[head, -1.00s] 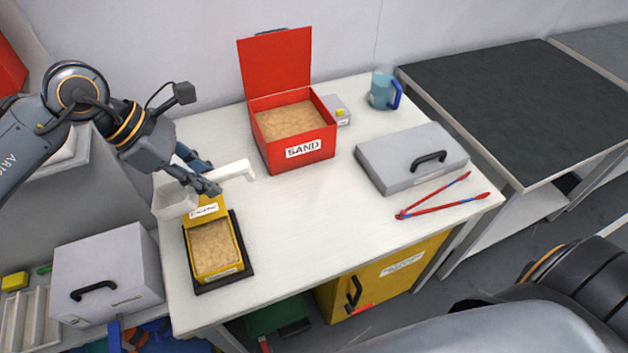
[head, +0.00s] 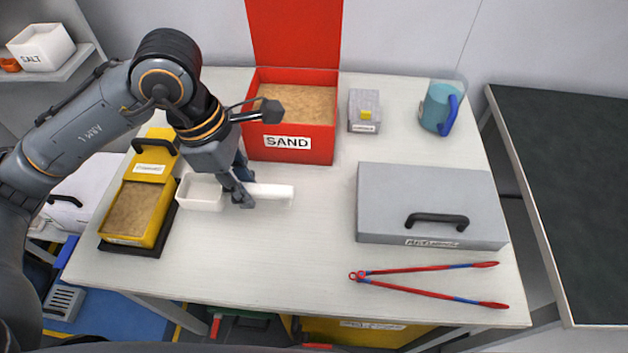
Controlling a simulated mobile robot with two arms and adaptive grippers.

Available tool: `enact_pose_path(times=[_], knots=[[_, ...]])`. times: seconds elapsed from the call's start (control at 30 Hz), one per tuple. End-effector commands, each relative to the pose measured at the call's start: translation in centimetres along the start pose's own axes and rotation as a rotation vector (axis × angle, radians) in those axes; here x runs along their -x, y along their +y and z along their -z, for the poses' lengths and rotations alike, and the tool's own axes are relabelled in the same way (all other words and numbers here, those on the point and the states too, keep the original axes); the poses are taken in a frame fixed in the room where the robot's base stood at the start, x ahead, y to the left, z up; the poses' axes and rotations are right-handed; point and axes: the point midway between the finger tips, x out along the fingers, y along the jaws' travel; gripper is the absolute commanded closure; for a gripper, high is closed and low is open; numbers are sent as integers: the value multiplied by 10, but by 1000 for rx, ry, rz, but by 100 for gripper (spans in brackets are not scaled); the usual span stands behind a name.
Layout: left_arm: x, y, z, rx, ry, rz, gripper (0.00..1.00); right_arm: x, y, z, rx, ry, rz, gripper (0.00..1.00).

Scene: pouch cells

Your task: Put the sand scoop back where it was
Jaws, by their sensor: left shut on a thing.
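The white sand scoop (head: 202,193) has a box-shaped bowl pointing left and a straight handle (head: 275,193) pointing right. My left gripper (head: 244,198) is shut on the handle, close to the bowl. The scoop is low over the white table, in front of the red SAND box (head: 290,146) and right of the yellow container. Whether it touches the table I cannot tell. The SAND box is open with its lid up and holds sand. My right gripper is not in view.
A yellow container (head: 155,170) of sand-like fill stands on a black tray at the left. A grey lidded case (head: 385,200), red-blue tongs (head: 430,267), a small grey box (head: 364,118) and a teal mug (head: 437,108) are at the right. The table's front middle (head: 260,260) is clear.

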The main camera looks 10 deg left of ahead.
Motion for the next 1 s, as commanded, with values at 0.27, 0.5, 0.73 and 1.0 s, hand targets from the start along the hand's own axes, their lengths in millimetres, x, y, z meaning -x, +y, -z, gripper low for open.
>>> enact_pose_path(times=[0.27,0.5,0.73,1.0], knots=[[-28,53,-20,4,0,5,100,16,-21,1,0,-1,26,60],[-71,96,-31,3,2,6,100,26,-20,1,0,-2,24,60],[-98,116,-35,1,1,2,100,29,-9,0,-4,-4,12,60],[-122,122,-33,2,1,6,100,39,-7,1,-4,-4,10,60]])
